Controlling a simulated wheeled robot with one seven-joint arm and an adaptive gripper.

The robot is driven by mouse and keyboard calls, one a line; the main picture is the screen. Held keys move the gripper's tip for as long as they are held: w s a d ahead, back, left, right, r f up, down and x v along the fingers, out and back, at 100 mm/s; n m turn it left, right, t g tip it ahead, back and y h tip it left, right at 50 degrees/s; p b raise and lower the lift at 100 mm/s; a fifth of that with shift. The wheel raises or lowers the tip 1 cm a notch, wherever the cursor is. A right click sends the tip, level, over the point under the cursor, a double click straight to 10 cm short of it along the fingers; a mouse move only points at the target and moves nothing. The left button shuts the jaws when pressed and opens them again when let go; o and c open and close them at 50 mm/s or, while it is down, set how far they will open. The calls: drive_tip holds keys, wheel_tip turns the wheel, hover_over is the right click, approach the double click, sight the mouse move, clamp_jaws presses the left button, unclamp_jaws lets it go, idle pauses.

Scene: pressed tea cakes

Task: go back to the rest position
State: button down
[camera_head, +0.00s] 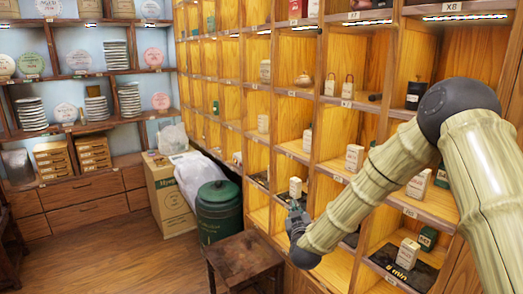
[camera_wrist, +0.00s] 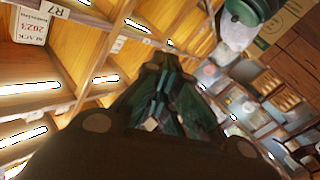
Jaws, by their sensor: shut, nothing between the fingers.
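My gripper (camera_head: 292,207) is at the end of my bamboo-patterned arm, low in front of the wooden cubby shelf (camera_head: 260,133) in the head view. A small pale box (camera_head: 295,187) stands in a cubby just behind the fingertips; I cannot tell from this view whether they touch. In the wrist view, my gripper (camera_wrist: 165,65) has its dark fingers together with nothing seen between them. My forearm hides part of the lower cubbies.
A dark wooden stool (camera_head: 238,258) stands below my gripper. A green canister (camera_head: 218,210) and a cardboard box (camera_head: 168,186) stand left of it. Shelves with stacked tea cakes (camera_head: 31,113) line the back wall. The wooden floor (camera_head: 110,255) at left is clear.

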drive_tip(key=s+d+f+m+g+y, duration=0.15)
drive_tip(key=s+f+g, duration=0.25)
drive_tip(key=s+f, duration=0.95)
drive_tip(key=s+d+f+g, duration=0.2)
drive_tip(key=s+f+g, duration=0.3)
drive_tip(key=s+f, duration=0.9)
drive_tip(key=s+d+f+m+g, duration=0.1)
drive_tip(key=s+d+f+g, duration=0.1)
drive_tip(key=s, duration=0.8)
drive_tip(key=s+d+f+m+g+h, duration=0.1)
drive_tip(key=s+d+f+g, duration=0.2)
drive_tip(key=s+f, duration=0.3)
drive_tip(key=s+d+f+m+g, duration=0.1)
drive_tip(key=s+d+f+g, duration=0.1)
drive_tip(key=s, duration=1.3)
wheel_tip(320, 180, down, 2)
drive_tip(key=shift+s+d+f+g, duration=0.1)
drive_tip(key=shift+s+d+g, duration=0.15)
drive_tip(key=shift+g, duration=0.55)
drive_tip(key=shift+h, duration=0.25)
